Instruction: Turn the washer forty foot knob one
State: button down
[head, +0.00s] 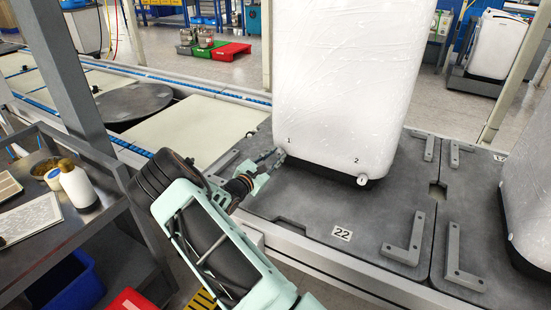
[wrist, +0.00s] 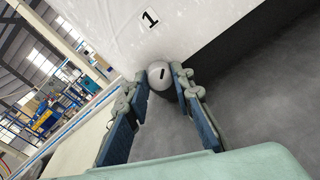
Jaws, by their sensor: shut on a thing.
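The wrapped white washer (head: 345,85) stands upright on a grey pallet plate (head: 300,232) in the head view. Its bottom corner foot knob one (wrist: 160,73) is a round light knob with a dark slot, below the printed "1" in the wrist view. My gripper (head: 274,160) reaches in from the lower left at that corner. In the wrist view its two fingers stand on either side of the knob, shut on it. In the head view the fingers partly hide knob one. Foot knob two (head: 362,180) shows under the printed "2", apart from my gripper.
L-shaped metal brackets (head: 407,240) stand on the plate right of the washer. A second wrapped appliance (head: 530,180) is at the right edge. A metal workbench (head: 95,225) with a white bottle (head: 77,187) is at left. The plate in front of the washer is mostly clear.

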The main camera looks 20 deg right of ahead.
jog(key=shift+f+m, duration=0.1)
jog(key=shift+m, duration=0.4)
dwell(0.3)
jog(key=c, duration=1.7)
grip_release()
jog(key=shift+o, duration=0.2)
jog(key=shift+a, duration=0.1)
jog(key=v, duration=1.2)
jog(key=shift+m, duration=0.3)
